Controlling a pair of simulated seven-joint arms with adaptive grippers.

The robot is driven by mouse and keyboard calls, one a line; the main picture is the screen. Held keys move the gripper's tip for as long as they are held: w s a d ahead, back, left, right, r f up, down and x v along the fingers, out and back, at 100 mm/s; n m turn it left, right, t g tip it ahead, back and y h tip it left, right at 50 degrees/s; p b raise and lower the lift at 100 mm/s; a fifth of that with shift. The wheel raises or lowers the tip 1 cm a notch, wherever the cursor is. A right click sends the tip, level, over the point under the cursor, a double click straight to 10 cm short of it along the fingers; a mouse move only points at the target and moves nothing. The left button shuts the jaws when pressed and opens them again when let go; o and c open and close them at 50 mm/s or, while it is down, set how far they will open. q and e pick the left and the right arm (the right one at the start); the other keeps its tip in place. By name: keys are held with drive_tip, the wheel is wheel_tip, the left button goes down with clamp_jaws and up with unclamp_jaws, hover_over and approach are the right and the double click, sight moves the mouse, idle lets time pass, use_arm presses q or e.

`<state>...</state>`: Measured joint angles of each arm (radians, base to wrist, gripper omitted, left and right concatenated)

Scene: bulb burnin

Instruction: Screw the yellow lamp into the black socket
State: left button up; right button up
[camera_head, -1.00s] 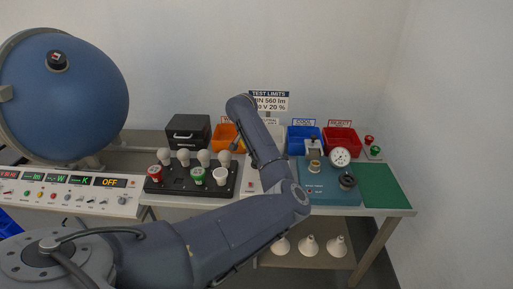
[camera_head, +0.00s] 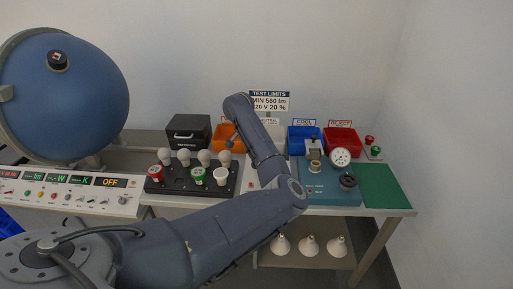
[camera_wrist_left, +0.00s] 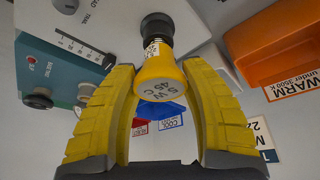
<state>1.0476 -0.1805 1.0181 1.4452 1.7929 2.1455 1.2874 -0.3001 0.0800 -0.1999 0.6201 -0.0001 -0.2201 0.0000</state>
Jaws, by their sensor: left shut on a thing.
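In the left wrist view, a yellow lamp (camera_wrist_left: 160,72) with black print on its round end sits between the yellow fingers of my left gripper (camera_wrist_left: 158,115), which is shut on it. A dark ribbed part (camera_wrist_left: 157,27) is at the lamp's far end; I cannot tell whether it is the lamp's own base or the black socket. In the head view my left arm reaches over the bench, and the lamp and fingers cannot be made out there. A round black fitting (camera_head: 348,181) is on the teal unit; I cannot tell if it is the socket. My right gripper is not in view.
A black rack (camera_head: 205,192) holds several white, red and green lamps. Orange (camera_head: 224,131), blue (camera_head: 297,137) and red (camera_head: 342,137) bins stand behind. The teal unit (camera_head: 327,190) has a dial. A green mat (camera_head: 381,188) is clear. A blue sphere (camera_head: 70,105) stands left.

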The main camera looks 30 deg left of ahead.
use_arm(q)
drive_tip(key=m+h, duration=0.1)
drive_tip(key=m, duration=0.1)
drive_tip(key=m+h, duration=0.1)
drive_tip(key=m, duration=0.2)
drive_tip(key=shift+w+d+m+g, duration=0.1)
drive_tip(key=shift+w+m+g, duration=0.05)
drive_tip(key=shift+m+g, duration=0.2)
drive_tip(key=m+g, duration=0.1)
drive_tip(key=m, duration=0.1)
drive_tip(key=m+g+h, duration=0.1)
drive_tip(key=m, duration=0.2)
drive_tip(key=shift+w+m, duration=0.1)
drive_tip(key=shift+m, duration=0.25)
drive_tip(key=shift+c, duration=0.4)
drive_tip(key=m+g, duration=0.1)
drive_tip(key=m, duration=0.1)
drive_tip(key=m+g, duration=0.1)
drive_tip(key=m, duration=0.2)
drive_tip(key=shift+r+m+h, duration=0.1)
drive_tip(key=shift+m+h, duration=0.2)
drive_tip(key=shift+h, duration=0.1)
drive_tip(key=m, duration=0.1)
drive_tip(key=m+g, duration=0.1)
drive_tip(key=m, duration=0.2)
drive_tip(key=shift+a+g+y, duration=0.25)
drive_tip(key=shift+a+y, duration=0.05)
